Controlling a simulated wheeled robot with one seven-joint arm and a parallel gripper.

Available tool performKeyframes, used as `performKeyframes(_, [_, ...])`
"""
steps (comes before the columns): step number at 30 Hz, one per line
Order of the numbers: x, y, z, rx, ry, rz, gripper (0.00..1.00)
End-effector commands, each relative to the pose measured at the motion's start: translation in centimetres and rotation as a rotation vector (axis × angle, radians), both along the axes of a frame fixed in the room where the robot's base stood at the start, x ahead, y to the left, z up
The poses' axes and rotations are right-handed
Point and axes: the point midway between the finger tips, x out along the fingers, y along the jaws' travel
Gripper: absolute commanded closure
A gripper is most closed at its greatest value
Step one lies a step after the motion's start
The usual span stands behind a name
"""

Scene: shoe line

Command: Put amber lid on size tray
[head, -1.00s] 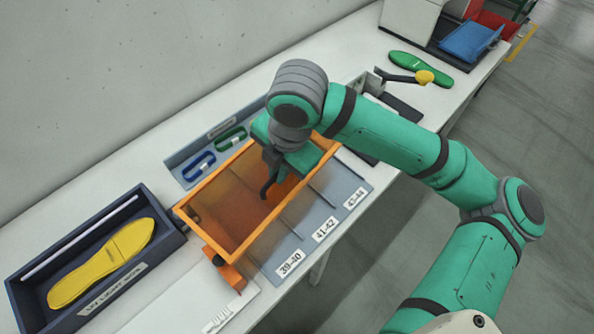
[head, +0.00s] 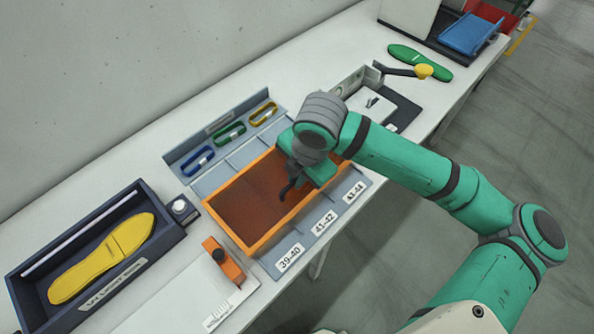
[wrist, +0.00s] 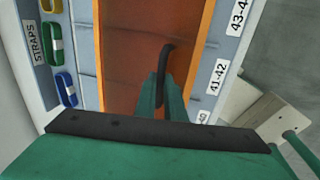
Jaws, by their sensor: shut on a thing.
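The amber lid (head: 234,212) is a see-through brown panel with an orange rim. In the head view it lies over, or just above, the middle of the size tray (head: 208,179); I cannot tell if it touches. My gripper (head: 288,190) is shut on the lid's dark handle. In the wrist view, the lid (wrist: 130,50) runs away from my gripper (wrist: 163,85), with the dark handle between the fingers. The grey-blue size tray (wrist: 205,85) shows on both sides of the lid, its labels 39-40, 41-42 and 43-44 uncovered along the front.
Blue, green and yellow straps (head: 231,133) sit in the tray's back strip. A dark box (head: 165,239) with a yellow insole (head: 102,258) stands left. An orange clamp (head: 223,262) on a white board is near the front. A green insole (head: 420,62) lies far right.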

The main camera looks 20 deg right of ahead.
Motion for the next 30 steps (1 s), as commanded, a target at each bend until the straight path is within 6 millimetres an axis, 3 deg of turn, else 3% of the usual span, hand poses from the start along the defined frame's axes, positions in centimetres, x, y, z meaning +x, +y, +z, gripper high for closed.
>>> performKeyframes(12, [0.0,0.0,-3.1,0.002,0.0,-0.001,1.0])
performKeyframes(27, [0.0,0.0,-3.8,0.001,-0.001,0.0,1.0])
performKeyframes(28, [0.0,0.0,-3.8,0.001,-0.001,0.0,0.86])
performKeyframes(30, [0.0,0.0,-3.8,0.0,-0.001,0.0,0.69])
